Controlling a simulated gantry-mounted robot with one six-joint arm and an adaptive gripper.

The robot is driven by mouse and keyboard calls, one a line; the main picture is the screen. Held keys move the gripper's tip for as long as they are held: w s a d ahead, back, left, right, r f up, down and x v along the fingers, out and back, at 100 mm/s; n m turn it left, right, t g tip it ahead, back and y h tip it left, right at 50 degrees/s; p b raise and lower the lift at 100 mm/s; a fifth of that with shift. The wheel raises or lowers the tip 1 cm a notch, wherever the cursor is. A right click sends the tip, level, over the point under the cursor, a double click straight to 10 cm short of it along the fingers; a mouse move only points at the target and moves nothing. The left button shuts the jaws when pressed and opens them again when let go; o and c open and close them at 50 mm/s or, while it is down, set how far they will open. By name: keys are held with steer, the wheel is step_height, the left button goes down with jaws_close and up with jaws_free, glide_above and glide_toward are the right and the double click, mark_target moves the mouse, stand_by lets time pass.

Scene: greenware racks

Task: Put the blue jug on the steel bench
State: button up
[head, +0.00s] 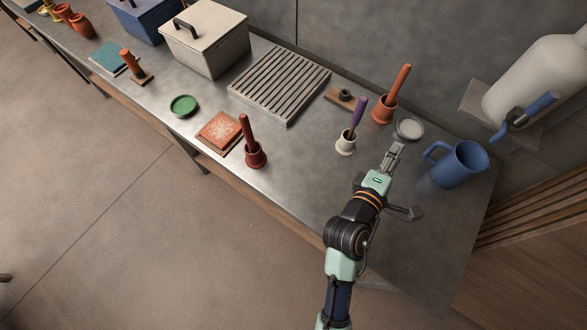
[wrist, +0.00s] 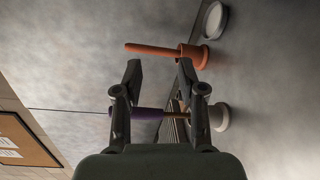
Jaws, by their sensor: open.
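The blue jug (head: 459,165) stands at the right end of the steel bench (head: 305,185). It looks upright, with its handle toward the left. My gripper (head: 392,154) is left of the jug, apart from it, open and empty above the bench. In the wrist view my gripper's fingers (wrist: 159,68) are spread with nothing held between them. The jug does not show in the wrist view.
Near my gripper are a white pot with a purple handle (head: 346,143), a terracotta pot with an orange handle (head: 384,108) and a pale round dish (head: 409,128). A white tank (head: 535,80) hangs behind the jug. Bare bench lies in front of the jug.

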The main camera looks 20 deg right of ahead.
steer(key=a+r+m+t+y, duration=0.1)
steer(key=a+r+m+y, duration=0.1)
steer(key=a, duration=0.8)
steer(key=a+r+m+y, duration=0.2)
steer(key=a+m+y, duration=0.2)
steer(key=a+y, duration=0.3)
steer(key=w+a+r+m+t+y, duration=0.1)
steer(key=a+r+m+y, duration=0.2)
steer(key=a, duration=1.1)
steer(key=shift+a+m+t+y, duration=0.3)
steer(key=shift+m+y, duration=0.3)
steer(key=shift+y, duration=0.2)
